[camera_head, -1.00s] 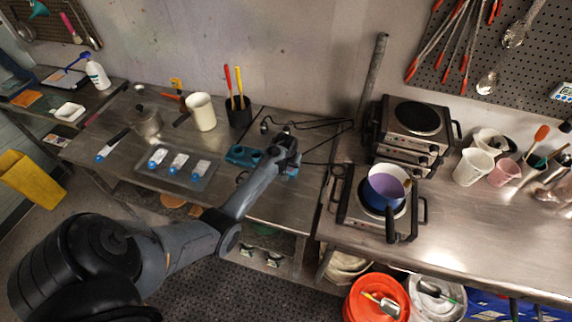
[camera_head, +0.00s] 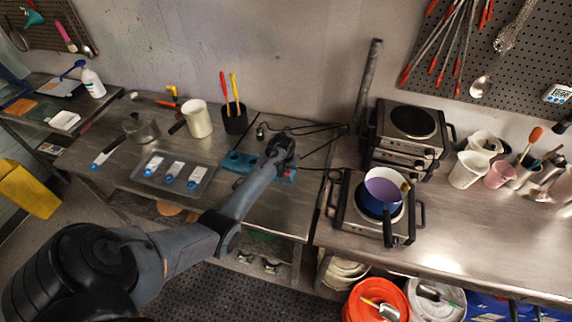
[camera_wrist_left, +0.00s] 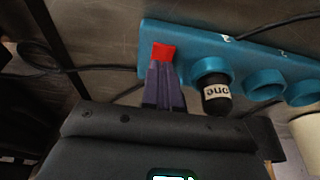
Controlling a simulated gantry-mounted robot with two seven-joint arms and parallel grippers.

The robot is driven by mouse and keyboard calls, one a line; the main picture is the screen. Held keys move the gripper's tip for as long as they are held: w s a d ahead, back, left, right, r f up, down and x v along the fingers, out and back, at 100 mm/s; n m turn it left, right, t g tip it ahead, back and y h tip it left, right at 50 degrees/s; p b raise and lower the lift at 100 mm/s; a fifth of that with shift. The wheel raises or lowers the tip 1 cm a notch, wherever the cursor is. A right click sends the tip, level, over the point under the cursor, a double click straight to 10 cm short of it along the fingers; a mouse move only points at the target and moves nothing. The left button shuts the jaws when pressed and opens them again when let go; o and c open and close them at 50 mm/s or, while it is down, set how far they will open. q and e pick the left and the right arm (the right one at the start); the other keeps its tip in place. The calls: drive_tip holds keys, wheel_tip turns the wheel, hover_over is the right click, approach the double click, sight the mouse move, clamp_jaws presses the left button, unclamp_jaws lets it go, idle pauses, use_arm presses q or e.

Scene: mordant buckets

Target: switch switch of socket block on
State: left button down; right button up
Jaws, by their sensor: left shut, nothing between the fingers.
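The teal socket block (camera_head: 237,161) lies on the steel table in the middle of the head view, partly hidden behind my left gripper (camera_head: 284,145). In the left wrist view the socket block (camera_wrist_left: 205,50) crosses the upper part, with a red switch (camera_wrist_left: 163,53) at its left end. A black plug with a white label (camera_wrist_left: 216,95) sits in the socket beside the switch. My left gripper (camera_wrist_left: 164,88) is shut and empty, its fingertips right at the red switch; whether they touch it I cannot tell. My right gripper is not in view.
A grey tray (camera_head: 150,186) with several small packets lies left of the block. A black holder (camera_head: 235,122) with red and yellow handles and a white beaker (camera_head: 197,118) stand behind. A hot plate with a purple-blue pot (camera_head: 383,185) stands to the right. Black cables run behind the block.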

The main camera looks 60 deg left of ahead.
use_arm(q)
drive_tip(key=p+v, duration=0.2)
drive_tip(key=p, duration=0.1)
drive_tip(key=p+v, duration=0.2)
drive_tip(key=shift+w+a+r, duration=0.2)
drive_tip(key=shift+w, duration=0.05)
drive_tip(key=shift+s+d+r, duration=0.15)
drive_tip(key=shift+s+r, duration=0.05)
drive_tip(key=shift+r, duration=0.05)
drive_tip(key=s+d+v, duration=0.1)
drive_tip(key=v, duration=0.7)
drive_tip(key=shift+s+d, duration=0.15)
drive_tip(key=shift+s, duration=0.1)
drive_tip(key=s+d+f+m+g+p, duration=0.1)
drive_tip(key=s+d+f+p, duration=0.15)
drive_tip(key=s, duration=0.35)
drive_tip(key=s+d+f+g+p, duration=0.1)
drive_tip(key=s+d+f, duration=0.1)
drive_tip(key=s+f, duration=0.25)
drive_tip(key=s+d+r+m+p, duration=0.4)
drive_tip(key=s+d, duration=0.6)
drive_tip(key=d, duration=0.3)
drive_tip(key=s+d+r+m+t+h, duration=0.1)
drive_tip(key=d+r+m, duration=0.1)
drive_tip(key=d+r, duration=0.5)
drive_tip(key=s+d+r+m+t+h+p, duration=0.1)
drive_tip(key=d+r+m+t, duration=0.1)
drive_tip(key=d+r, duration=0.6)
drive_tip(key=shift+s+m, duration=0.15)
drive_tip(key=shift+m, duration=0.35)
